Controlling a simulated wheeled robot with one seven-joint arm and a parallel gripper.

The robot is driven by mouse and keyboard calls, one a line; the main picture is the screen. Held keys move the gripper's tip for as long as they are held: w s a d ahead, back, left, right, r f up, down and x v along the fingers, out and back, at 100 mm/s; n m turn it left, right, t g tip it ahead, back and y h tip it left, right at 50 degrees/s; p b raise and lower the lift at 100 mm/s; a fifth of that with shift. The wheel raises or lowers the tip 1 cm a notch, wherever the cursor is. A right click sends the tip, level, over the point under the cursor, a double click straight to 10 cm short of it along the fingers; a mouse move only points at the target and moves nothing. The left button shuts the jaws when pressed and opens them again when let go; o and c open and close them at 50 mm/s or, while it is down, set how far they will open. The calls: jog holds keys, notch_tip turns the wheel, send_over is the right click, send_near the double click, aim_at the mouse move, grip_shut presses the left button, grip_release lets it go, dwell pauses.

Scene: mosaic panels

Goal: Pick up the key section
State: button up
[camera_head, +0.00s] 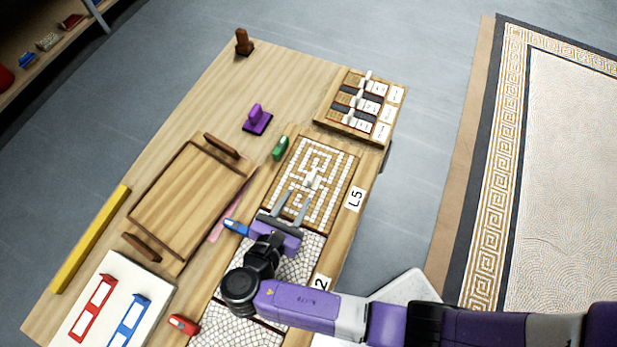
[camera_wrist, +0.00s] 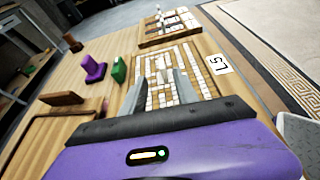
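The key section (camera_head: 330,163) is a tan panel with a white Greek-key mosaic, lying flat in the wooden frame by the L5 label. It also shows in the wrist view (camera_wrist: 196,62). A small white knob (camera_head: 313,179) stands near its middle. My gripper (camera_head: 299,194) is over the near half of the panel, its two grey fingers apart and empty, the tips just short of the knob. In the wrist view the fingers (camera_wrist: 170,74) partly cover the panel. Whether the tips touch the panel is unclear.
Left of the panel are a green block (camera_head: 280,148), a purple handled tool (camera_head: 258,119) and a wooden tray (camera_head: 187,196). A rack of small handled sections (camera_head: 340,127) stands beyond. White mosaic panels (camera_head: 236,328) lie nearer. Blue (camera_head: 235,227) and red (camera_head: 184,324) pieces lie along the frame.

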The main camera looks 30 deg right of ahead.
aim_at(311, 176)
jog(key=shift+s+d, duration=0.15)
jog(key=shift+d, duration=0.1)
jog(key=shift+d+f, duration=0.15)
jog(key=shift+d, duration=0.05)
jog(key=b+x, duration=0.1)
jog(key=x, duration=0.5)
jog(key=shift+a+b+x, duration=0.2)
jog(key=shift+b+x, duration=0.3)
jog(key=shift+x, duration=2.2)
jog(key=shift+f, duration=0.2)
grip_shut()
jog(key=shift+r, duration=0.1)
